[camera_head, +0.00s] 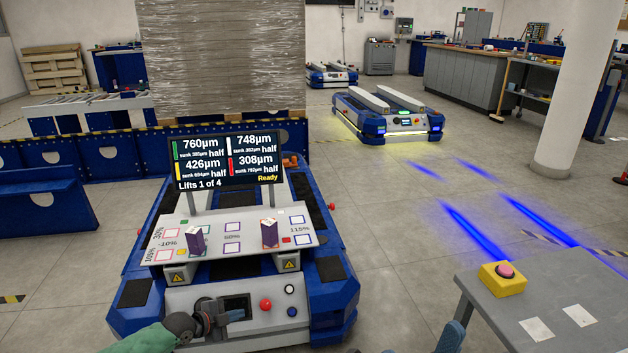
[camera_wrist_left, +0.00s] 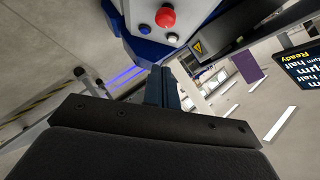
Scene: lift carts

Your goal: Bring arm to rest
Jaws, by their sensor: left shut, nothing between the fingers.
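My left gripper (camera_head: 232,316) is in front of the lift cart's (camera_head: 340,290) grey front panel, near its small dark display. Its blue fingers are shut with nothing between them; they also show in the left wrist view (camera_wrist_left: 162,88), pointing toward the cart. I cannot tell whether they touch the panel. A bluish part at the bottom edge of the head view seems to belong to my right arm; its jaws cannot be made out.
The cart carries a sloped board (camera_head: 218,248) with two purple boxes (camera_head: 269,233) and a screen (camera_head: 227,161) reading "Lifts 1 of 4" and "Ready". A red button (camera_head: 265,305) sits on the panel. A grey table (camera_head: 580,295) with a yellow button box (camera_head: 503,279) stands right.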

